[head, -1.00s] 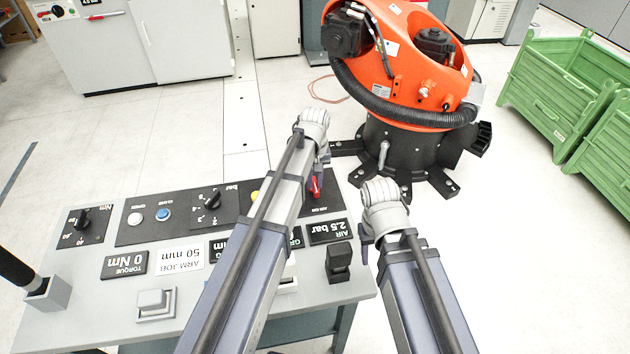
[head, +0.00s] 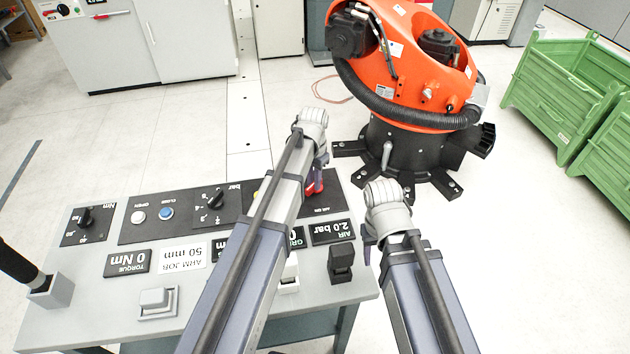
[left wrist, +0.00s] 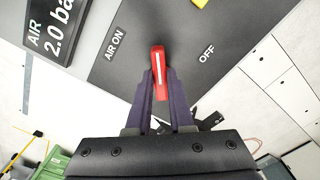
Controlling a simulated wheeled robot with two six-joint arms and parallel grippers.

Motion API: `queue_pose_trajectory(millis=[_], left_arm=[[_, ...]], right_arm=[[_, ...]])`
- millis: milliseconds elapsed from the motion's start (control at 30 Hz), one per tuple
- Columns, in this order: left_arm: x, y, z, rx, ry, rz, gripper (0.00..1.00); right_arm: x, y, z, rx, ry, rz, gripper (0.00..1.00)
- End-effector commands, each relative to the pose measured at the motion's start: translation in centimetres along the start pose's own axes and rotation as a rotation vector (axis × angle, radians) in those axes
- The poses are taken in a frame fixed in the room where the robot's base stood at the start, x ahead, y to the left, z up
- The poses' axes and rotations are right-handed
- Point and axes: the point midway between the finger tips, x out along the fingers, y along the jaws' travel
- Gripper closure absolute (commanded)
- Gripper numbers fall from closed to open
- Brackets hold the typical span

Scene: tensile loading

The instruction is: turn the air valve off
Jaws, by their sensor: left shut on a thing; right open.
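The red air valve handle (head: 315,187) is on the dark panel at the right end of the console. My left gripper (head: 322,172) is shut on it. In the left wrist view the red handle (left wrist: 158,70), with a white stripe, sits between the two fingertips (left wrist: 160,84). It points between the "AIR ON" label (left wrist: 115,43) and the "OFF" label (left wrist: 207,53). The air display (head: 332,231) reads 2.0 bar, and it also shows in the left wrist view (left wrist: 57,28). My right gripper (head: 368,243) is open and empty beside the console's right edge.
The grey console (head: 85,325) carries a bar dial (head: 215,200), a blue button (head: 166,213), a white button (head: 138,216) and a black block (head: 341,262). An orange robot (head: 405,75) stands behind it. Green crates (head: 565,100) are at the right, with clear floor before them.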

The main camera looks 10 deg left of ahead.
Motion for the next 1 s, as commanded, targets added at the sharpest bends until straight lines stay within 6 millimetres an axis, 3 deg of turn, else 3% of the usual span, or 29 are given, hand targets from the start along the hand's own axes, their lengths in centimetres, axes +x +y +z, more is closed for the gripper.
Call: queue_pose_trajectory(millis=[500,1000], left_arm=[[0.00,-0.69,-0.17,0.459,0.000,0.000,1.00],[0.01,-0.97,-0.35,0.691,0.000,0.000,1.00]], right_arm=[[0.00,0.00,0.00,0.000,0.000,0.000,0.50],[0.00,0.00,0.00,0.000,0.000,0.000,0.50]])
